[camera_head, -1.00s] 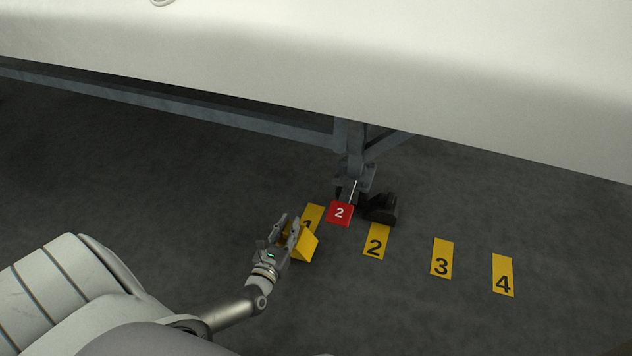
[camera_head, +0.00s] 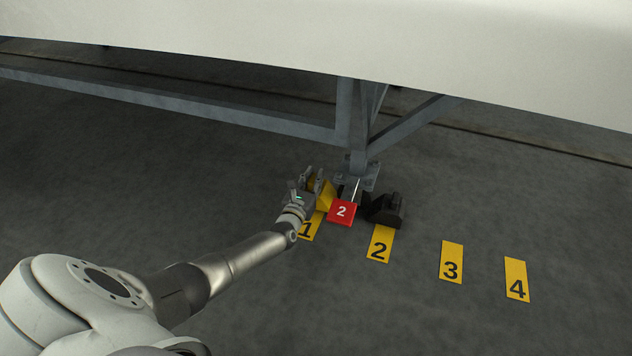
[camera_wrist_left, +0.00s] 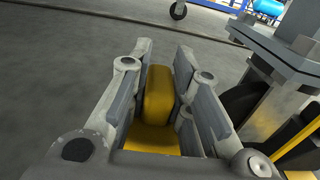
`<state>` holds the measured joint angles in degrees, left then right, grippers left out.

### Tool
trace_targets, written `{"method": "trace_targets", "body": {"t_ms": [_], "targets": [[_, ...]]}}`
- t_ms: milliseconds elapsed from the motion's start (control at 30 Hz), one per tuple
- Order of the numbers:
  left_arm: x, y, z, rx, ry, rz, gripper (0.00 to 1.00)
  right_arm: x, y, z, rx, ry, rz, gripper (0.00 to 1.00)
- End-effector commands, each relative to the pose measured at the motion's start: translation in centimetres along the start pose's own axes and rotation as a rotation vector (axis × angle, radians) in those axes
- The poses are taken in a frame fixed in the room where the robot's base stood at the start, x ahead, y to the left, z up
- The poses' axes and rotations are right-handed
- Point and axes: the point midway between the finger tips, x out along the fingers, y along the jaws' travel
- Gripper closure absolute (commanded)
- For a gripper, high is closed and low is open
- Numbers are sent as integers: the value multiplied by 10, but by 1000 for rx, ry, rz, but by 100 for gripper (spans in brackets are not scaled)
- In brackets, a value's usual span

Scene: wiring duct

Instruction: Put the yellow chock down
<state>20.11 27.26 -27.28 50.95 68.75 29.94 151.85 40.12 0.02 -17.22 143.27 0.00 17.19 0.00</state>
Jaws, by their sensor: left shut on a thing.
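The yellow chock (camera_head: 325,194) is in my left gripper (camera_head: 312,184), which is shut on it. In the head view it is just left of the caster under the frame's leg, above or at the far end of the floor plate marked 1 (camera_head: 308,230). In the left wrist view the chock (camera_wrist_left: 158,95) sits between the two fingers of the gripper (camera_wrist_left: 165,75). Whether the chock touches the floor or the wheel cannot be told. My right gripper is not in view.
A red tag marked 2 (camera_head: 341,212) is in front of the caster. A black chock (camera_head: 387,210) sits right of the wheel, behind the yellow plate marked 2 (camera_head: 380,245). Plates 3 (camera_head: 451,263) and 4 (camera_head: 516,280) lie further right. A steel frame leg (camera_head: 352,125) rises behind; a large white body overhangs.

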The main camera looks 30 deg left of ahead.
Motion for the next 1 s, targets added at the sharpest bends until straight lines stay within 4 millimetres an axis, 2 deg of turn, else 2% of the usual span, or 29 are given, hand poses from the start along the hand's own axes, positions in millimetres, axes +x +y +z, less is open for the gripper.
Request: {"method": "trace_targets", "body": {"t_ms": [33,133,267,633,667,800,1000], "targets": [[11,0,-2,-1,-9,2,100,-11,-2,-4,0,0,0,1],[26,0,-2,-1,-8,1,100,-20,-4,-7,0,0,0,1],[25,0,-14,0,-3,1,100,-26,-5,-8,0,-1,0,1],[25,0,-15,0,-4,1,100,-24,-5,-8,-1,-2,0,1],[24,0,-17,1,0,0,77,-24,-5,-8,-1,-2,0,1],[24,0,-17,1,0,0,59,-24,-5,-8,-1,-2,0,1],[24,0,-17,0,0,0,59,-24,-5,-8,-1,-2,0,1]]}}
